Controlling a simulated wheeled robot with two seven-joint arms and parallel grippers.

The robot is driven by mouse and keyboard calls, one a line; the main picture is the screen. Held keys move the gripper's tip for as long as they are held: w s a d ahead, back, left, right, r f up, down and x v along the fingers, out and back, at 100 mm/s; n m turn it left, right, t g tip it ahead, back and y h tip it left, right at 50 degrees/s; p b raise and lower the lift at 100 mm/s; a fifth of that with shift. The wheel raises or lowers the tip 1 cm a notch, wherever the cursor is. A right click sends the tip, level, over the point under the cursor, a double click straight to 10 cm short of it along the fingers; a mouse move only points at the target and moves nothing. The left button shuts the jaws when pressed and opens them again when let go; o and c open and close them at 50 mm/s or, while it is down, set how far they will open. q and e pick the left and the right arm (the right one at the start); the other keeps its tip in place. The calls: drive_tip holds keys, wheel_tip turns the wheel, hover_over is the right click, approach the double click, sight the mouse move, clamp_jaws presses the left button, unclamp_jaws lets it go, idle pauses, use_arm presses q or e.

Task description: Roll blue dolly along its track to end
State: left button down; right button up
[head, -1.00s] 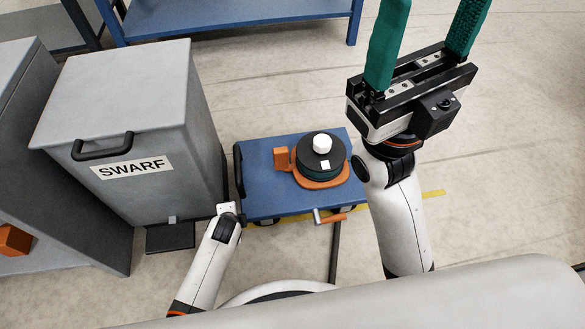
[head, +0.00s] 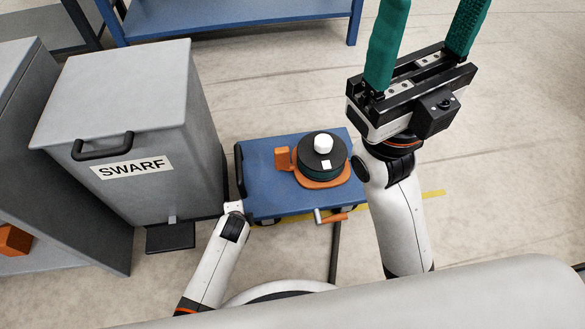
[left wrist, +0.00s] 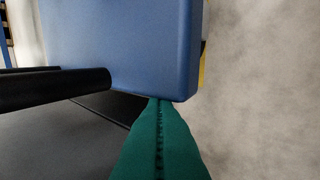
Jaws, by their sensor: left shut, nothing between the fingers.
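The blue dolly (head: 262,185) stands on the floor in the middle of the head view. It carries a dark round part (head: 320,165) with a white knob, on an orange base. My left arm reaches the dolly's near left corner; its fingers do not show clearly there. In the left wrist view my left gripper (left wrist: 160,110) is shut and empty, its teal tips at the edge of the blue dolly (left wrist: 125,45). Whether they press on it is hard to tell. My right gripper (head: 428,40) is raised and open, its tips cut off by the frame.
A grey SWARF bin (head: 170,120) stands close to the dolly's left. A blue bench frame (head: 235,25) is behind. Floor to the right looks clear.

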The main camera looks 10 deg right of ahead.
use_arm(q)
drive_tip(key=shift+d, duration=1.65)
